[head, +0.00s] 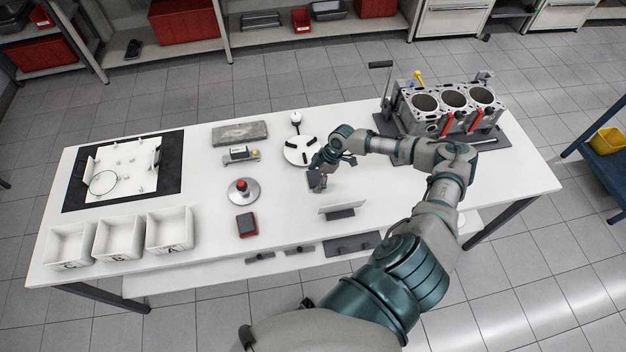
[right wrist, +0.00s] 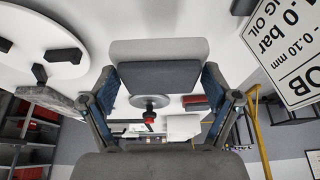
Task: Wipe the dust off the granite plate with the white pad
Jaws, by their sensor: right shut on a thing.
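The granite plate (head: 240,133) is a flat, mottled grey slab on the far side of the white table, left of centre. I cannot make out the dust separately. My right gripper (head: 317,182) is over the table, right of and nearer than the plate. In the right wrist view it is shut on the white pad (right wrist: 160,48), a white block with a dark grey layer between the fingers. The pad is hardly distinguishable in the head view. A grey slab edge, likely the plate, shows at left in the wrist view (right wrist: 58,103). My left gripper is not in view.
A round white disc (head: 302,151) with black blocks stands between gripper and plate. A small device (head: 240,154) and a red-knobbed round base (head: 243,191) stand nearby. A white sign (head: 341,211) is in front. An engine block (head: 455,108) stands right; white bins (head: 119,238) stand left.

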